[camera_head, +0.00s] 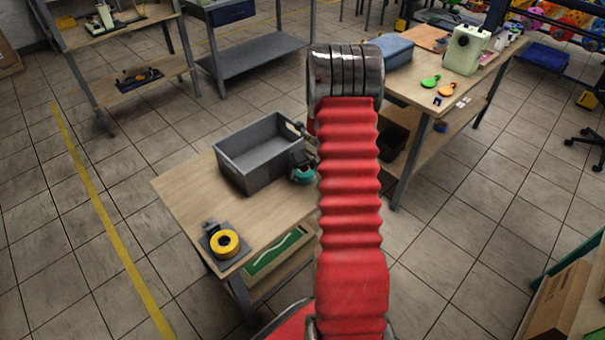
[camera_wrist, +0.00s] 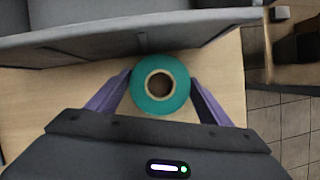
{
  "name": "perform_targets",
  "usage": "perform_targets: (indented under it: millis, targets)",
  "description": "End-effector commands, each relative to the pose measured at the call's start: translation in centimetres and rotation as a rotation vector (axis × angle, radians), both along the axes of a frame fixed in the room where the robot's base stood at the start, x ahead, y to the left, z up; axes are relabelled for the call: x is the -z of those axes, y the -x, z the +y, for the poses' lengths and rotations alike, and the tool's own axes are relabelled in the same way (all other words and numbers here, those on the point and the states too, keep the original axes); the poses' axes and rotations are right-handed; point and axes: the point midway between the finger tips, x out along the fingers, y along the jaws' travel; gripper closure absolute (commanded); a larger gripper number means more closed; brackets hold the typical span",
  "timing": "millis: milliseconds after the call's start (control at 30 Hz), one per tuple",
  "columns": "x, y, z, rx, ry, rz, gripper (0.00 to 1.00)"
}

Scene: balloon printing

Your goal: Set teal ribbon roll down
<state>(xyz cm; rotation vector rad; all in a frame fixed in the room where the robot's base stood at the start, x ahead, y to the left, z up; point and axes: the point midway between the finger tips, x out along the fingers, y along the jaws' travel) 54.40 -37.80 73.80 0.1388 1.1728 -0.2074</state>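The teal ribbon roll (camera_wrist: 142,98) lies flat side up between the two purple fingers of my gripper (camera_wrist: 160,84) in the wrist view. The fingertips meet its left and right sides, so my gripper looks shut on it. The roll also shows in the head view (camera_head: 303,176), right of the grey crate and partly hidden by my gripper and arm. It is over the right part of the wooden table (camera_head: 180,187). I cannot tell whether its underside touches the tabletop.
The grey crate (camera_head: 252,168) stands close beside the roll; its wall (camera_wrist: 75,40) crosses the top of the wrist view. A yellow roll (camera_head: 225,243) sits on a dark holder at the table's front left. Another table (camera_head: 420,95) stands behind to the right.

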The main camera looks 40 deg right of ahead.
Motion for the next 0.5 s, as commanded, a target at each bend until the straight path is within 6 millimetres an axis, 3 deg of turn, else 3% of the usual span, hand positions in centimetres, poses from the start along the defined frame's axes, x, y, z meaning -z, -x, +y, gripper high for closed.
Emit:
perform_targets:
  millis: [500]
  targets:
    - [-0.03,-0.02,0.00,0.000,0.000,0.000,0.62]
